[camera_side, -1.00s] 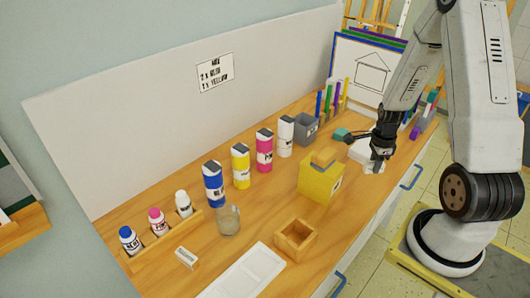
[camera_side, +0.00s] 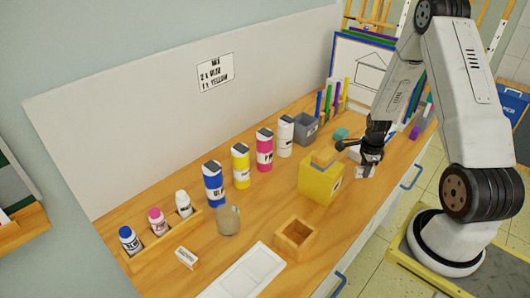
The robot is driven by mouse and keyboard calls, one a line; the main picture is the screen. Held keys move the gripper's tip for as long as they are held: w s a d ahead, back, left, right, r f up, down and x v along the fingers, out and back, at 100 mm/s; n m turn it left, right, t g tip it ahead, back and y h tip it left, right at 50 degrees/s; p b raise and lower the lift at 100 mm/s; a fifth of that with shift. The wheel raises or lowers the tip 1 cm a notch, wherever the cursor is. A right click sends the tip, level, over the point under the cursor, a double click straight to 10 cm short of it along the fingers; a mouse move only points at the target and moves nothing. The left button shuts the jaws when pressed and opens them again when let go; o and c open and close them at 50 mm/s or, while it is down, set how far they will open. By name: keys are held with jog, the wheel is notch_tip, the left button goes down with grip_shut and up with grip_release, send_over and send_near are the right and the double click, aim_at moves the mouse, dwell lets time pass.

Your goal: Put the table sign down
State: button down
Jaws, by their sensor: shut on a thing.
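My gripper (camera_side: 368,162) is over the right part of the wooden table, just right of the yellow box. It is shut on a small white piece, which I take to be the table sign (camera_side: 362,173). The sign shows only in part below the fingers, close to the table top. I cannot tell whether it touches the table. Another small white block with dark lettering (camera_side: 187,257) lies at the front left of the table.
The yellow box (camera_side: 318,186) stands close left of my gripper. Paint bottles (camera_side: 240,166), a glass jar (camera_side: 228,220), an open wooden box (camera_side: 295,238) and a white tray (camera_side: 244,274) stand further left.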

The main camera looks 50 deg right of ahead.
jog(key=shift+f, duration=1.05)
jog(key=shift+f, duration=0.1)
jog(key=shift+c, duration=2.3)
grip_release()
jog(key=shift+r, duration=6.1)
